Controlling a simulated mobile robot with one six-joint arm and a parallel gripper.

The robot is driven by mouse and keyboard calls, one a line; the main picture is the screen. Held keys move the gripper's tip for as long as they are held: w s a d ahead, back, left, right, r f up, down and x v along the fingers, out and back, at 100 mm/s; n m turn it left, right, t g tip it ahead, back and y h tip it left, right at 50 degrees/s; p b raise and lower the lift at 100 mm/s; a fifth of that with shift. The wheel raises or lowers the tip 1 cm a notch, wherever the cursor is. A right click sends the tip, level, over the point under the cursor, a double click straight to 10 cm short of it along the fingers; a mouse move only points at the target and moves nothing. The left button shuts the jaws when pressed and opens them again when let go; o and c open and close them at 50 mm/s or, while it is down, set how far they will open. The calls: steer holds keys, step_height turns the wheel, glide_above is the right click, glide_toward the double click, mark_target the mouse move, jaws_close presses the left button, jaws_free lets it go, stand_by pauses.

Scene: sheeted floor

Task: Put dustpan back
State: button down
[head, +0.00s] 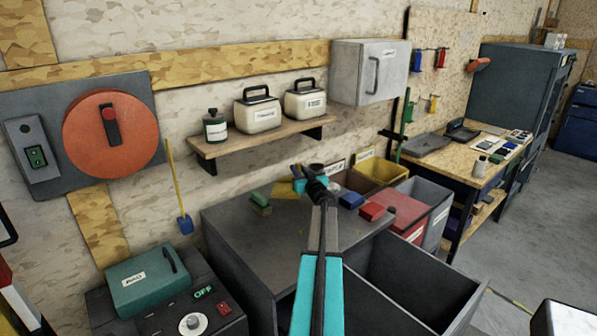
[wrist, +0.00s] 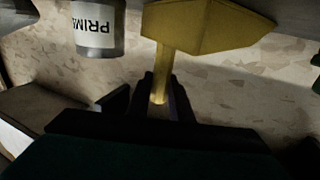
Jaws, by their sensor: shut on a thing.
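My gripper (head: 312,180) is over the grey cabinet top in the head view, seen from behind my arm. In the wrist view my gripper (wrist: 162,95) is shut on the handle of a yellow dustpan-like piece (wrist: 205,28), whose wide flat part spreads beyond the fingertips. A yellow patch (head: 283,190) beside the gripper in the head view looks like the same piece. Its underside and any contact with the cabinet top cannot be made out.
A can labelled PRIM… (wrist: 97,30) stands close beside the dustpan. Green, blue (head: 350,200) and red (head: 371,211) blocks lie on the grey cabinet (head: 240,228). Its drawer (head: 415,285) is open. Labelled bins (head: 403,212) stand right; a loaded shelf (head: 262,140) hangs above.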

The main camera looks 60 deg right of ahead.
steer(key=shift+f, duration=0.1)
steer(key=c, duration=1.6)
jaws_free()
steer(key=shift+r+p, duration=0.25)
steer(key=shift+p, duration=0.1)
steer(key=shift+s+a+f+b, duration=0.15)
steer(key=shift+s+a+b, duration=0.15)
steer(key=shift+s+a, duration=0.15)
steer(key=shift+b+v, duration=1.7)
steer(key=shift+v, duration=3.7)
